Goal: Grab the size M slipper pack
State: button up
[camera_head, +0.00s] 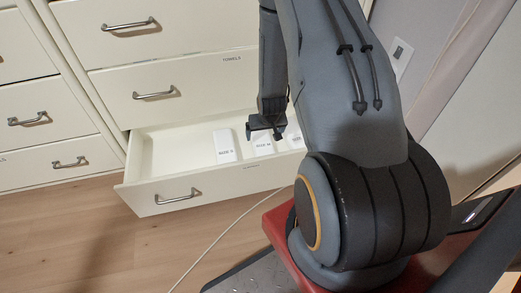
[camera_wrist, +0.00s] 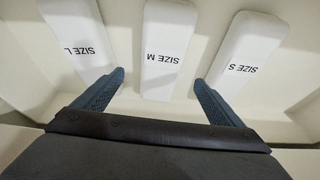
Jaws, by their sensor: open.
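Three white slipper packs lie in the open bottom drawer. In the wrist view the pack marked SIZE M (camera_wrist: 162,38) is in the middle, with SIZE L (camera_wrist: 78,38) to its left and SIZE S (camera_wrist: 246,52) to its right. My gripper (camera_wrist: 158,78) is open, with one finger on each side of the lower end of the SIZE M pack in the picture; it holds nothing. In the head view my gripper (camera_head: 265,134) hangs over the middle pack (camera_head: 262,148) and partly hides it. I cannot tell the height left between the fingers and the pack.
A thin cable (camera_head: 215,240) lies on the wooden floor (camera_head: 90,235). The floor at left is clear.

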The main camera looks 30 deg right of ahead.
aim_at(262, 140)
jog(key=b+x, duration=0.1)
jog(key=x, duration=0.2)
jog(key=shift+d+f, duration=0.1)
jog(key=shift+f, duration=0.25)
jog(key=shift+w+b+x, duration=0.15)
jog(key=shift+b+x, duration=0.65)
jog(key=shift+x, duration=0.5)
jog(key=shift+w+b+x, duration=0.2)
jog(key=shift+b+x, duration=0.55)
jog(key=shift+x, duration=0.55)
jog(key=shift+r, duration=0.15)
jog(key=shift+c, duration=0.5)
jog(key=c, duration=1.1)
